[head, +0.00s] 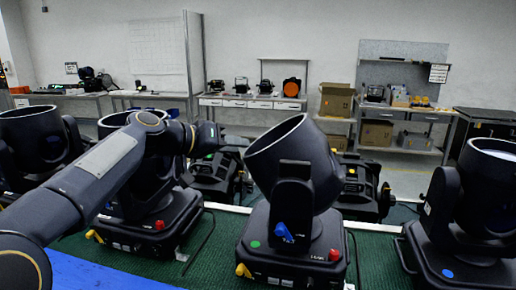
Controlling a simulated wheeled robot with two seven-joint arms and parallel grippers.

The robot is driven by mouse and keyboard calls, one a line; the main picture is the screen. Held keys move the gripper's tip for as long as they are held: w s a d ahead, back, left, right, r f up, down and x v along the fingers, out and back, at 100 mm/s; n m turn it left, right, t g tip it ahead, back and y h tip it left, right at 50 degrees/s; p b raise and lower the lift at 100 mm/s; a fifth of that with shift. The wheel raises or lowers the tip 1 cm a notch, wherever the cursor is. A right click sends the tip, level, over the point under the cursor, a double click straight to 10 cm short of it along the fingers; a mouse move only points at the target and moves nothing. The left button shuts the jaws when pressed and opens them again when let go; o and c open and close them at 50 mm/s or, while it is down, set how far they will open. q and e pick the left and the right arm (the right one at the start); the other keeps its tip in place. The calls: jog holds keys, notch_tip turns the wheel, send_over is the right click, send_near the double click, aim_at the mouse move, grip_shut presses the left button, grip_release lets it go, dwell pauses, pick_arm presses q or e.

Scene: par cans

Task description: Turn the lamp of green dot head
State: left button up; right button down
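The green dot head stands in the middle of the head view, with a green dot (255,244) on its black base (290,262). Its lamp (288,150) is a wide black can, tilted with its pale-rimmed mouth up and to the left. My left arm comes in from the left, and my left gripper (207,137) is at the left of the lamp in the picture. A dark gap shows between them. The gripper's fingers are dark and small, so I cannot tell their opening. My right gripper is not in view.
A blue dot head (465,210) stands at the right. Another head (150,225) is partly behind my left arm, and one more (35,140) is at the far left. More dark heads (365,190) stand behind the green mat (220,262). Workbenches line the back wall.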

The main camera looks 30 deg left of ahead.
aim_at(250, 148)
pick_arm(q)
jog(key=p+x, duration=0.1)
jog(key=x, duration=0.4)
jog(key=shift+w+f, duration=0.1)
grip_shut()
